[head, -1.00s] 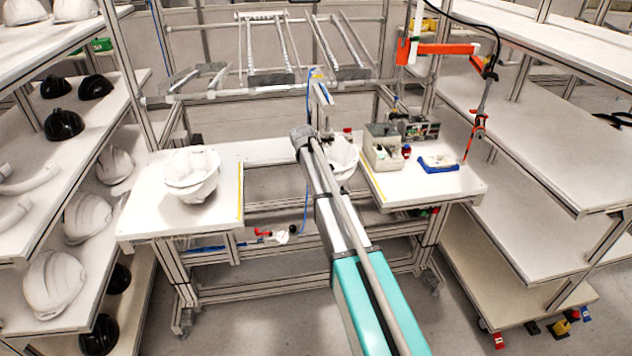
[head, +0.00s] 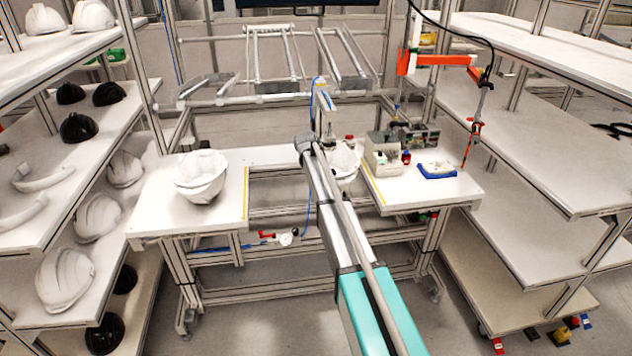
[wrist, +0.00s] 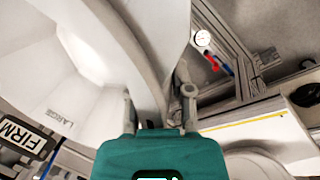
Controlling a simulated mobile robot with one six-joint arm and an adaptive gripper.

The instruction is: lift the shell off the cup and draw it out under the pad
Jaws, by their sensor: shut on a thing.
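A white helmet shell (head: 345,165) is at the gap in the middle of the bench, partly hidden behind my arm in the head view. In the wrist view the shell (wrist: 90,75) fills the upper left, with "LARGE" marked on it. My gripper (wrist: 158,106) has a finger on either side of the shell's rim and is shut on it. A press with a blue and white head (head: 324,98) and a thin rod stands above the shell. The cup under the shell is hidden, so I cannot tell whether they touch. The pad's underside is not clear.
Nested white shells (head: 201,176) stand on the left bench top. Shelves with helmets line the left. A "FIRM" label (wrist: 25,135) shows beside the shell.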

